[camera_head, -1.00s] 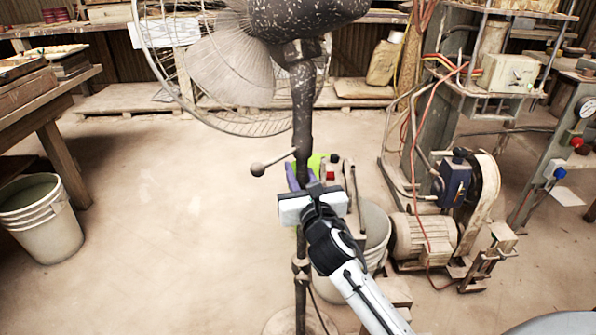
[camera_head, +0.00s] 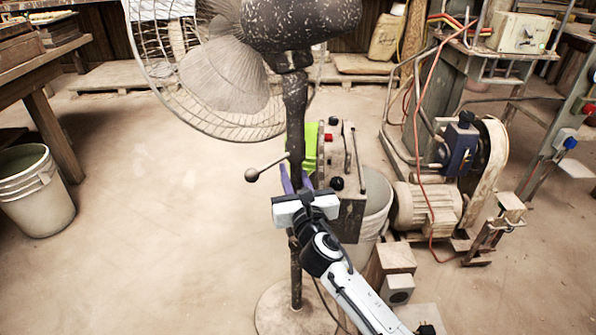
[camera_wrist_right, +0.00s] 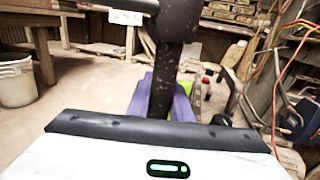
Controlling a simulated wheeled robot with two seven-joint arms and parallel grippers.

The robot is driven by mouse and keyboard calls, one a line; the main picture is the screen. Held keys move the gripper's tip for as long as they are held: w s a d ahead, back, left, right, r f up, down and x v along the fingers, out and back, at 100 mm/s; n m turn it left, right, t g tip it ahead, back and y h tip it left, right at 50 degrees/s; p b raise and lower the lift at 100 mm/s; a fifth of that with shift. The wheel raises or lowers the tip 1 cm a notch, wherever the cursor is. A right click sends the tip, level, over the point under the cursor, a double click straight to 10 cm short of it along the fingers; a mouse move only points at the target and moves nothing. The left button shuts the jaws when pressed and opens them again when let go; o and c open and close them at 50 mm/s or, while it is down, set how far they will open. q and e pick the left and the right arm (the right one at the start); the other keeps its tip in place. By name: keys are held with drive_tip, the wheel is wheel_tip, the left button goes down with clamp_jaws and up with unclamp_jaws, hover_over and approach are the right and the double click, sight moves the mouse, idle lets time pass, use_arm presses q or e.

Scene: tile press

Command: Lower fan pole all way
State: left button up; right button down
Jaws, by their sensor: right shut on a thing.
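The fan (camera_head: 300,22) has a dark speckled motor housing and a wire guard (camera_head: 215,125) to its left. Its dark pole (camera_head: 295,125) runs down to a round base (camera_head: 275,308) on the floor. A knob lever (camera_head: 252,175) sticks out left from the pole. My right gripper (camera_head: 296,183), with purple fingers, is shut around the pole just below the lever. In the right wrist view the pole (camera_wrist_right: 163,80) stands between the purple fingers (camera_wrist_right: 162,104). The gripper body hides part of the pole in the head view. My left gripper is not in view.
A grey control box (camera_head: 345,205) and a bucket (camera_head: 375,195) stand close behind the pole on the right. A motor with a belt guard (camera_head: 425,205) is further right. Another bucket (camera_head: 35,190) stands at left by a wooden table. The floor left of the pole is clear.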

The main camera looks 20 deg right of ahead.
sight(297, 187)
drive_tip(key=c, duration=1.6)
unclamp_jaws()
drive_tip(key=shift+r, duration=0.1)
drive_tip(key=s, duration=0.3)
drive_tip(key=s+p, duration=0.1)
drive_tip(key=s, duration=0.2)
drive_tip(key=s+a+p, duration=0.1)
drive_tip(key=s, duration=0.2)
drive_tip(key=shift+s, duration=0.65)
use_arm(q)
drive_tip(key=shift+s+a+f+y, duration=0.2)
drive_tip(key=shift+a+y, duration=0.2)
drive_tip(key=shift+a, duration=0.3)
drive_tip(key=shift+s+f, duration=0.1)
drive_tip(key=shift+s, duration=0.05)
